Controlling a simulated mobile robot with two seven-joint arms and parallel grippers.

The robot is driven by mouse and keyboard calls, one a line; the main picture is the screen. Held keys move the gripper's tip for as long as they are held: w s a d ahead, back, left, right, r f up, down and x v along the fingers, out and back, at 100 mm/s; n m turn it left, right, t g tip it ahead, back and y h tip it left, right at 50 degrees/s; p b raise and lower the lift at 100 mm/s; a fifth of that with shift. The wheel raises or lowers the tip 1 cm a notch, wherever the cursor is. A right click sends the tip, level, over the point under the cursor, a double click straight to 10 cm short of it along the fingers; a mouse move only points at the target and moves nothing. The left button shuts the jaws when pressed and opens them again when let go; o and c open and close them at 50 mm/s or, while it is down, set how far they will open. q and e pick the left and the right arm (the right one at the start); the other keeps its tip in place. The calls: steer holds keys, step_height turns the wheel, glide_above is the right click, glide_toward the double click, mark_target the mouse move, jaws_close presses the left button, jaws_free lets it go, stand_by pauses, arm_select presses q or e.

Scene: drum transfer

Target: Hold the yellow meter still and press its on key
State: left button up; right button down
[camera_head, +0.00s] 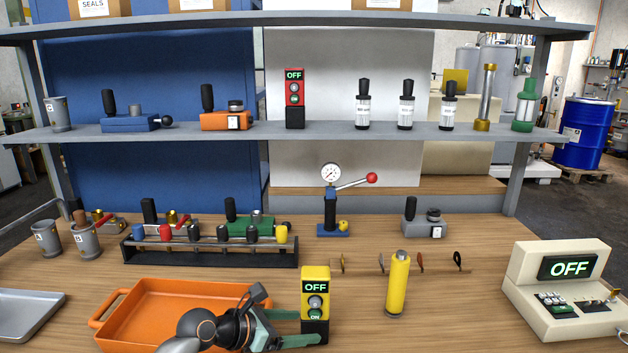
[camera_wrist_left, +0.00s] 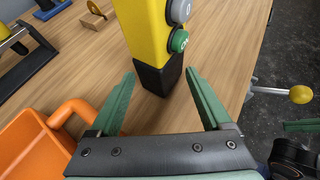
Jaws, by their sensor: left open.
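The yellow meter (camera_head: 315,299) stands upright on the wooden table, with a black base and a dark display reading OFF. A grey key sits above its green ON key (camera_head: 316,314). In the left wrist view, the meter (camera_wrist_left: 145,28) rises between the fingers, and its green ON key (camera_wrist_left: 179,41) faces right. My left gripper (camera_head: 308,327) is open, with its green fingers at either side of the meter's black base, low near the table. Gaps show between base and fingers in the left wrist view. A green finger-like part (camera_wrist_left: 301,126) at that view's right edge may be my right gripper.
An orange tray (camera_head: 180,283) lies left of the meter, partly behind my left arm. A yellow cylinder (camera_head: 398,285) stands to the right, and a beige OFF console (camera_head: 524,275) farther right. A red OFF meter (camera_head: 295,110) stands on the shelf. The table in front of the cylinder is clear.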

mark_target(309, 327)
arm_select(q)
steer(key=shift+x, duration=1.6)
steer(key=shift+s+d, duration=0.1)
steer(key=shift+s, duration=0.05)
jaws_close()
steer(key=shift+o, duration=1.6)
jaws_free()
